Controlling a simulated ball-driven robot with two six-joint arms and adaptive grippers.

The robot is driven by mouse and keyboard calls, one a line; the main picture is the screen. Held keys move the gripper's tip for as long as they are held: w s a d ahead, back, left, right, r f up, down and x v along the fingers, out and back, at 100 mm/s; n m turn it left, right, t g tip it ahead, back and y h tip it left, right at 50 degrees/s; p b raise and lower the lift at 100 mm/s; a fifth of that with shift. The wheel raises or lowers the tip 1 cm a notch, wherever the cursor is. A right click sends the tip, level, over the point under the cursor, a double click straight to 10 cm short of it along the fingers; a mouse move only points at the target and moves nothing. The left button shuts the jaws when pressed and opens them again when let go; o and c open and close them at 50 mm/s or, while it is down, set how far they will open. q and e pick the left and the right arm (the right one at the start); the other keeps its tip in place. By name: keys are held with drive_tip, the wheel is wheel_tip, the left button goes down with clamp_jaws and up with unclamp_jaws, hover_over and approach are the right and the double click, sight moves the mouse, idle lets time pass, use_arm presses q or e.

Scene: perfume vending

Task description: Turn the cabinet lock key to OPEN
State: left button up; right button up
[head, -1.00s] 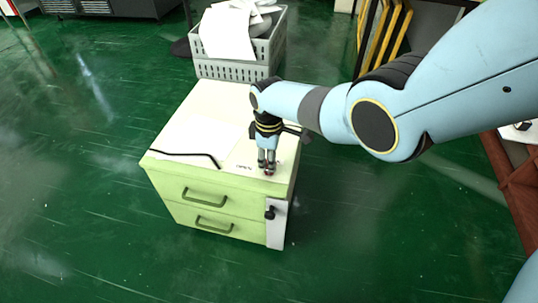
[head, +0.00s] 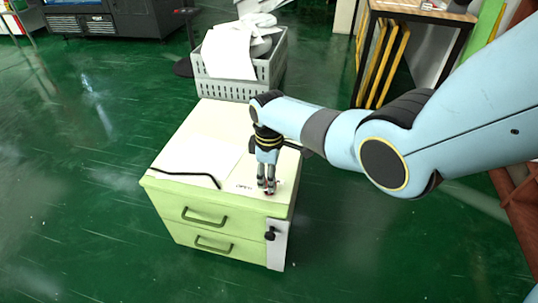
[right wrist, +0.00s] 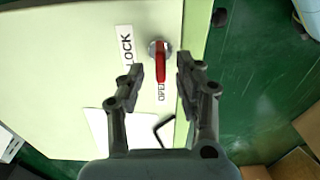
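The red key (right wrist: 160,65) sits in a round metal lock on the cabinet's top. In the right wrist view its handle points down toward the OPEN label (right wrist: 162,91); the LOCK label (right wrist: 127,47) is to its left. My right gripper (right wrist: 160,73) is open, with one finger on each side of the key and visible gaps to both. In the head view, my right gripper (head: 266,188) points down at the front right of the cabinet (head: 208,128), mostly hiding the key. My left gripper is not in view.
A black hex-shaped rod (head: 190,174) and a white sheet (head: 205,158) lie on the cabinet top. A grey crate of paper (head: 238,88) stands behind. A black knob (head: 270,233) is on the front. Green floor is clear to the left.

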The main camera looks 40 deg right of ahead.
wheel_tip(320, 180, up, 10)
idle(0.4)
idle(0.3)
